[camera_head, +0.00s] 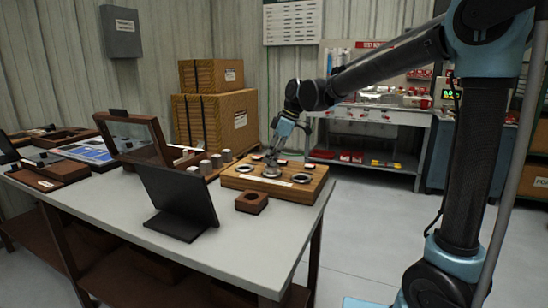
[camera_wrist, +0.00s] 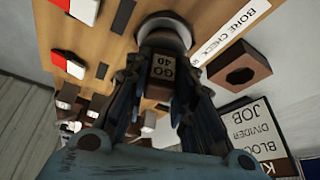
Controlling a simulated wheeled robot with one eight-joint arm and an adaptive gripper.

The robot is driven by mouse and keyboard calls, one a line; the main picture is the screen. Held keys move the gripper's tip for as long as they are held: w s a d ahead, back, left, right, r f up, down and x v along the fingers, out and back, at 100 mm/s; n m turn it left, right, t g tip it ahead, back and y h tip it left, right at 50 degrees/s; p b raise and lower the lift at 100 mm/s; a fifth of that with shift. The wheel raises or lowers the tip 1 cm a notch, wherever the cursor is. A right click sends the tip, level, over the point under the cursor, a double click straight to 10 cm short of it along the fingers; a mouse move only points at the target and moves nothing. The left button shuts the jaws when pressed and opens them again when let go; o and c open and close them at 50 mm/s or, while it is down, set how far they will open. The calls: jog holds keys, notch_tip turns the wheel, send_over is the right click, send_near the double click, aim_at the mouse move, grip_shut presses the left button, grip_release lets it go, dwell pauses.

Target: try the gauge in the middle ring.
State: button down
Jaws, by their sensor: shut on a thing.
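My gripper (camera_head: 272,158) is shut on a gauge with a dark handle marked "GO 40" (camera_wrist: 162,68). It is over the middle of the wooden board (camera_head: 230,181), which carries the strip "BORE CHECK" (camera_wrist: 231,42). The left ring (camera_head: 246,168) and the right ring (camera_head: 301,178) lie flat on the board. The gauge's grey round end (camera_wrist: 165,34) is at the middle ring's place, between them. The middle ring is largely hidden, and I cannot tell how deep the gauge sits in it.
A small brown block with a hole (camera_head: 251,202) stands in front of the board. A black display stand (camera_head: 178,198) is left of it. Several grey cylinders (camera_head: 216,160) stand left of the board. Red-and-white blocks (camera_wrist: 68,62) line the board's back edge.

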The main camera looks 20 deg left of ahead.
jog(key=shift+f, duration=0.9)
dwell(0.8)
dwell(0.7)
jog(key=shift+r, duration=4.5)
